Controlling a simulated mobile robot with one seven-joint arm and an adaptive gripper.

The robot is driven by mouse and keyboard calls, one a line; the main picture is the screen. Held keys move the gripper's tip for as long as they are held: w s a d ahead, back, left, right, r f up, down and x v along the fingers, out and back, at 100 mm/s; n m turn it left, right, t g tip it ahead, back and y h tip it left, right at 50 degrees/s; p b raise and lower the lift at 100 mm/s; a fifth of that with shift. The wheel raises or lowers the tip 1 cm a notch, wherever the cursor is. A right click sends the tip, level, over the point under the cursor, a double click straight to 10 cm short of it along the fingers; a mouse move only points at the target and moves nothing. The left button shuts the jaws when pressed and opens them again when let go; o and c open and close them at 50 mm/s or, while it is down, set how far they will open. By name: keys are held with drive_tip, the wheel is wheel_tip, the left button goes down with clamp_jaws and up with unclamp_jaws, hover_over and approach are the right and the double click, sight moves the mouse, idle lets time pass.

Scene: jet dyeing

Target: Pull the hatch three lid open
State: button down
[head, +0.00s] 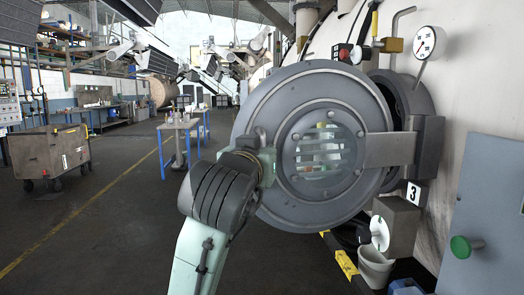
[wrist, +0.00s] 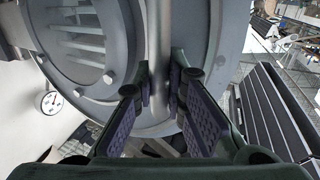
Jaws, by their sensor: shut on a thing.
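The hatch three lid (head: 290,95) is a large round grey disc with a glass window in its middle. It stands ajar in the head view, with a gap between it and the hatch ring (head: 408,92) behind it on the right. A hinge arm (head: 392,150) joins it at the right. My gripper (wrist: 162,88) is shut on the lid's handle, an upright grey bar (wrist: 159,30), at the lid's left side. The lid (wrist: 110,105) also fills the upper left of the wrist view. In the head view, my fingertips are hidden.
A "3" plate (head: 413,194) and a grey box (head: 397,226) sit below the hinge. A pressure gauge (head: 425,42) is above. A blue-grey panel (head: 487,210) stands at right. The floor (head: 110,225) at left is open, with a brown cart (head: 52,155) farther back.

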idle(0.4)
drive_tip(key=c, duration=1.6)
unclamp_jaws()
drive_tip(key=shift+s, duration=0.1)
drive_tip(key=v, duration=1.2)
